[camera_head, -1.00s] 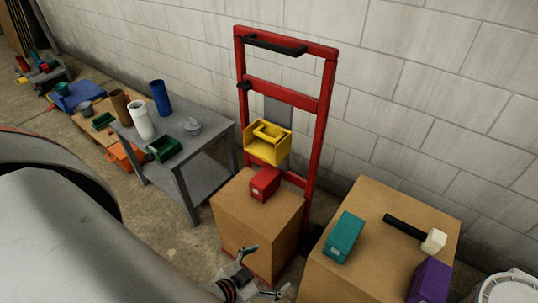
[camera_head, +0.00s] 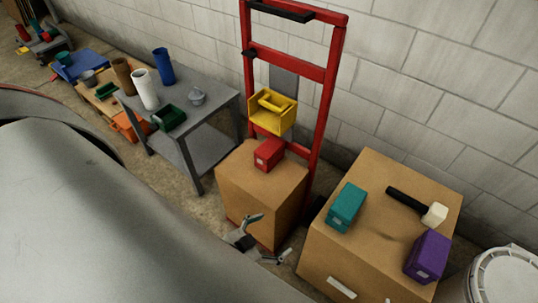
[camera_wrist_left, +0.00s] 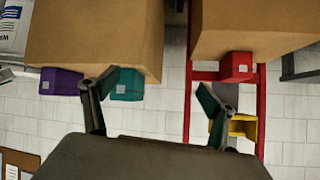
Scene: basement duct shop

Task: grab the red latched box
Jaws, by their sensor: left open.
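The red latched box (camera_head: 269,153) sits on top of a cardboard carton (camera_head: 262,183) on the red hand truck (camera_head: 333,65). It also shows in the left wrist view (camera_wrist_left: 237,66), at the right, past the edge of a carton. My left gripper (camera_head: 268,238) is open and empty. In the head view it appears below the red box, in front of the carton's lower part and apart from the box. In the left wrist view its two spread fingers (camera_wrist_left: 145,85) have nothing between them. My right gripper does not show.
A yellow bin (camera_head: 272,121) hangs just behind the red box. A larger carton (camera_head: 385,245) at right carries a teal box (camera_head: 346,207), a purple box (camera_head: 428,256) and a mallet (camera_head: 408,201). A grey table (camera_head: 215,113) with containers stands left. A white bucket (camera_head: 505,275) is at far right.

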